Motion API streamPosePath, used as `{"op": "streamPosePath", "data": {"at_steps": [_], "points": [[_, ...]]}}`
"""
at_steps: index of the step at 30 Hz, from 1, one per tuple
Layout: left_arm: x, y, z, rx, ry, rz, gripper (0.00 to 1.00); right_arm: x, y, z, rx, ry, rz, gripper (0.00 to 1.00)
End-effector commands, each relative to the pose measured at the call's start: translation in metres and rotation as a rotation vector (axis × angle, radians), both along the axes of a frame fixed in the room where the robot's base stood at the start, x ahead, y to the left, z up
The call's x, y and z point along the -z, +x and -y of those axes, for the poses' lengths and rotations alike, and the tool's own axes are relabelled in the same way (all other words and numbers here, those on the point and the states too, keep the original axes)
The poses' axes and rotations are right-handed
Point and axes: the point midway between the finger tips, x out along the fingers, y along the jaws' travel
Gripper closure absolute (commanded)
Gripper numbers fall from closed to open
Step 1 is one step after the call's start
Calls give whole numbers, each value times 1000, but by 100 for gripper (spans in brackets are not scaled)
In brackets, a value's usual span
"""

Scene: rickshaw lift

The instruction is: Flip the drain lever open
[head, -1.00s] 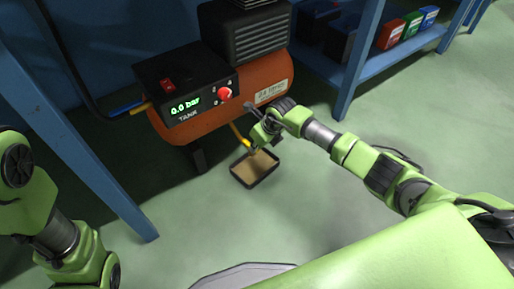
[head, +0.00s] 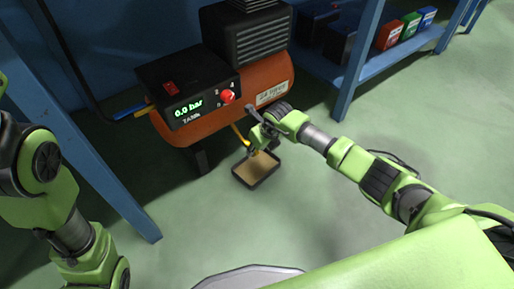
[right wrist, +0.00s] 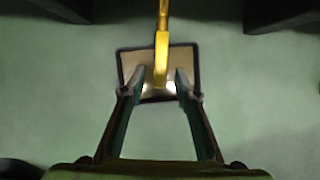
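The yellow drain lever (head: 237,132) hangs under the orange compressor tank (head: 270,80), which reads 0.0 bar. In the right wrist view the lever (right wrist: 162,50) points down over the tray, its lower end between my fingertips. My right gripper (right wrist: 160,82) is open, one finger on each side of the lever; I cannot tell whether they touch it. In the head view my right gripper (head: 259,142) is beside the lever and partly hides it. My left arm shows at the left edge, but its gripper is out of view.
A shallow dark-rimmed tray (head: 240,178) lies on the green floor below the lever. A blue shelf (head: 350,85) with several boxes stands at the right, and a blue post (head: 120,200) at the left.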

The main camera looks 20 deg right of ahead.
Motion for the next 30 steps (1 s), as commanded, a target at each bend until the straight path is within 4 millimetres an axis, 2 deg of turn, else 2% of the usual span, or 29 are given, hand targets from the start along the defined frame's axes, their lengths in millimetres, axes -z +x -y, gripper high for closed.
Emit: {"op": "streamPosePath", "data": {"at_steps": [7,11,14,24,30], "points": [[-2,-4,-1,-2,-3,10,100,-1,0,0,-1,0,1,71],[-2,-3,-1,-2,-2,7,100,-9,-3,2,-2,0,1,71],[-1,-2,-1,-1,-1,6,100,-22,-7,4,-2,-1,3,71],[-1,-1,0,-2,0,3,100,-83,-32,13,-2,-1,3,71],[-1,-1,0,-2,0,3,100,-106,-41,15,0,0,1,71]]}}
